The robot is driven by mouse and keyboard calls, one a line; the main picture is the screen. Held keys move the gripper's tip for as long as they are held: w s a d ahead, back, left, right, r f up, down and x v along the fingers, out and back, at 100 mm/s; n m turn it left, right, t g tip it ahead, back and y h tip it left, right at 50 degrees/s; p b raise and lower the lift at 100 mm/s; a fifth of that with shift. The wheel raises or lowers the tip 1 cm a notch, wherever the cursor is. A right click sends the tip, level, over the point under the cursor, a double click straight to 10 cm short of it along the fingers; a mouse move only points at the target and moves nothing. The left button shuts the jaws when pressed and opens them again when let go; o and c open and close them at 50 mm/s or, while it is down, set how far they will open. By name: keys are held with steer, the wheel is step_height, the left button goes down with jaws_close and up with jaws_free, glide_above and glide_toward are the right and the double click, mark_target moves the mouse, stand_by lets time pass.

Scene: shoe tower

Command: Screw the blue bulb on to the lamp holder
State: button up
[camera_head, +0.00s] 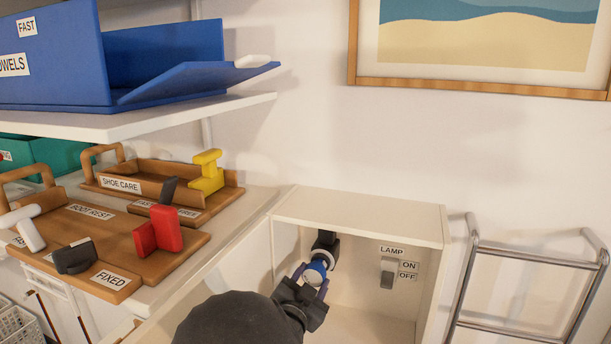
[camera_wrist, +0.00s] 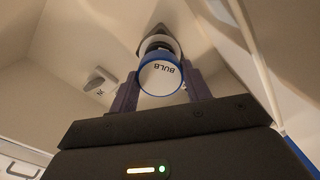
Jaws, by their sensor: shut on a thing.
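The blue bulb (camera_wrist: 162,78) has a blue rim and a white face marked BULB; it sits between my fingers in the wrist view. In the head view the bulb (camera_head: 316,270) shows at the mouth of the dark lamp holder (camera_head: 325,243), inside the white lamp box. My gripper (camera_head: 312,284) is shut on the bulb; it also shows in the wrist view (camera_wrist: 162,92). The bulb is in line with the holder (camera_wrist: 159,42) and close against it. I cannot tell how far the thread is engaged.
The lamp switch (camera_head: 388,272), marked ON and OFF, is on the box's back wall, right of the holder. The box top (camera_head: 360,214) overhangs the holder. A metal rack (camera_head: 520,285) stands right. Wooden trays (camera_head: 110,245) with tools lie left, below a blue bin (camera_head: 165,65).

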steer(key=shift+w, duration=0.1)
stand_by(0.3)
steer(key=o, duration=0.6)
steer(key=shift+o, duration=0.8)
steer(key=shift+w+d, duration=0.1)
steer(key=shift+s+a+f+b, duration=0.1)
steer(key=shift+s+a+b, duration=0.25)
steer(key=shift+s, duration=0.15)
steer(key=b+v, duration=0.4)
steer(key=v, duration=1.2)
steer(key=shift+s+b, duration=0.2)
steer(key=shift+b, duration=0.1)
